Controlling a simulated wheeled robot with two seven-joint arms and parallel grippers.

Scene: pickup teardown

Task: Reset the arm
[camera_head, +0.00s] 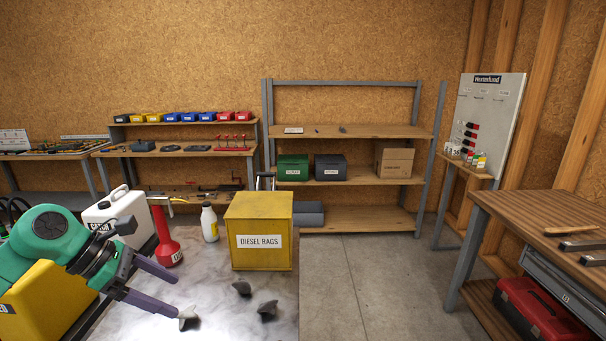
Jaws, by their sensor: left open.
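My left arm, green and black, comes in from the left over a pale table. My left gripper (166,288) has two dark purple fingers spread apart, pointing right. Nothing shows between the fingers. Two dark grey crumpled pieces, one (242,288) behind the other (267,310), lie on the table to the right of the gripper. A yellow box labelled "DIESEL RAGS" (259,256) stands behind them. My right gripper is not in view.
A yellow container (40,305) is at the left. A wooden workbench (540,215) is at the right, with clear floor between.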

